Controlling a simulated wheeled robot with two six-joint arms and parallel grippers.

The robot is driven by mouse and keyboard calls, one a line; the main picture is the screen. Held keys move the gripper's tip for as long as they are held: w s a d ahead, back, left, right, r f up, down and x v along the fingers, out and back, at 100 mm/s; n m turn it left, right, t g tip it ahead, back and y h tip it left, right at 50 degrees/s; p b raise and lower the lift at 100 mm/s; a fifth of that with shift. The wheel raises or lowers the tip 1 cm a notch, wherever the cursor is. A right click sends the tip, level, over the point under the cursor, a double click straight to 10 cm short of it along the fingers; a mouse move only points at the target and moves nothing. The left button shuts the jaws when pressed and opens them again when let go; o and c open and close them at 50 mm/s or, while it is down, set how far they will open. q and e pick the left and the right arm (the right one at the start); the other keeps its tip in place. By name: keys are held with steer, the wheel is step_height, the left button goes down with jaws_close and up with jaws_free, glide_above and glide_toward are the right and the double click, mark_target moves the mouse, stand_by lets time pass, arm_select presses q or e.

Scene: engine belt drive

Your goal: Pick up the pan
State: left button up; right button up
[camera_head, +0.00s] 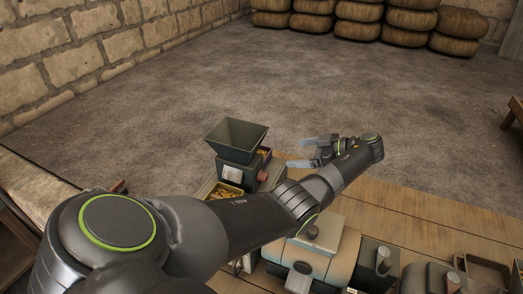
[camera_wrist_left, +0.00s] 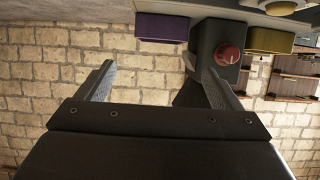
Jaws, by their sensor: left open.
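No pan stands out for certain. A red knob (camera_wrist_left: 228,55) on the dark machine shows beyond the right finger, between the purple bin (camera_wrist_left: 162,27) and an olive box (camera_wrist_left: 270,40). My right gripper is out of view.
A wooden table (camera_head: 405,205) carries a tan, rounded machine part (camera_head: 325,258) and dark cylinders (camera_head: 377,262) under and right of my left arm. A shallow tray (camera_head: 487,262) lies at the right. Stacked sacks (camera_head: 360,20) stand far back; the floor between is clear.

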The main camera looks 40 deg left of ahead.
mark_target(266, 158)
arm_select(q)
steer(key=b+x, duration=0.6)
steer(key=x, duration=0.3)
steer(key=shift+s+a+f, duration=0.2)
steer(key=shift+a, duration=0.05)
steer(key=shift+s+a+b, duration=0.2)
steer(key=shift+a+b, duration=0.25)
steer(key=shift+a, duration=0.1)
steer(key=shift+s+a+p, duration=0.15)
steer(key=shift+a+p, duration=0.15)
steer(key=shift+a, duration=0.3)
steer(key=x, duration=0.1)
steer(key=p+x, duration=0.2)
steer(key=shift+a+r, duration=0.2)
steer(key=shift+a, duration=0.1)
steer(key=shift+s+a+f, duration=0.15)
steer(key=shift+a+f, duration=0.15)
steer(key=shift+a, duration=0.1)
steer(key=shift+d, duration=0.15)
steer(key=c, duration=0.8)
arm_select(e)
steer(key=shift+s+a+f, duration=0.1)
steer(key=shift+s+f, duration=0.05)
steer(key=shift+f, duration=2.25)
arm_select(q)
steer(key=shift+r, duration=0.1)
